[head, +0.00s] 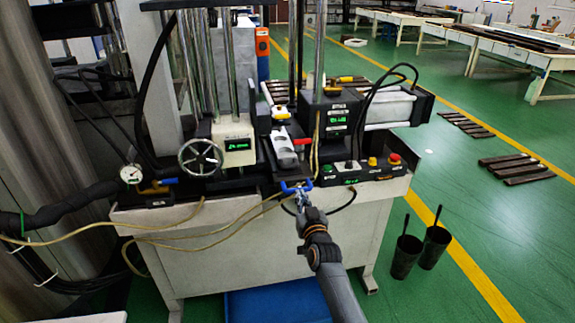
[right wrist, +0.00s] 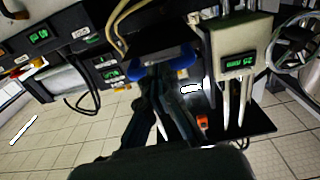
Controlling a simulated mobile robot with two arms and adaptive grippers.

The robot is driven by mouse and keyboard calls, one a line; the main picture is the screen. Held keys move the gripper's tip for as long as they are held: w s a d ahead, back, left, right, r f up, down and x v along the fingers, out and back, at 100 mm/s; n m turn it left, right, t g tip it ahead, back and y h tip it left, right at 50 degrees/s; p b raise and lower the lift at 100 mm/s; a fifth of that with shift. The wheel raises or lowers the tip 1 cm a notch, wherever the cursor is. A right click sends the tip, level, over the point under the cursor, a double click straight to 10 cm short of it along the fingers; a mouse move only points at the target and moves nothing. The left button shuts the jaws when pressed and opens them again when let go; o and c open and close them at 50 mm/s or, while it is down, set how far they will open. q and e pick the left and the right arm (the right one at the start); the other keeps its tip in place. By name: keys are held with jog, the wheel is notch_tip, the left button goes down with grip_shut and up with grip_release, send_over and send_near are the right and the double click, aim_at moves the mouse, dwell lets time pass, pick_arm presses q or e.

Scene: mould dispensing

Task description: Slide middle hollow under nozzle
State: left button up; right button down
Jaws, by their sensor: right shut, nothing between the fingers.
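A pale grey mould block (head: 284,150) with rounded hollows lies in the dark slide channel at the machine's middle. A blue handle (head: 290,189) sits at the near end of the slide, and it also shows in the right wrist view (right wrist: 181,73). My right gripper (head: 301,194) is shut and empty, at the handle; I cannot tell whether it touches. Its dark fingers (right wrist: 158,84) reach up to the handle in the right wrist view. The nozzle is not clearly distinguishable among the parts above the mould. My left gripper is not in view.
A handwheel (head: 200,158) and a green-lit display box (head: 234,143) stand left of the slide. A button panel (head: 362,170) is on its right. Loose yellowish hoses (head: 190,236) hang across the machine front. Two dark cups (head: 406,254) stand on the floor.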

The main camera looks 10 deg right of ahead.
jog(key=shift+w, duration=0.35)
jog(key=shift+r, duration=0.1)
dwell(0.4)
jog(key=s+p, duration=0.5)
jog(key=s, duration=0.2)
jog(key=shift+d, duration=0.15)
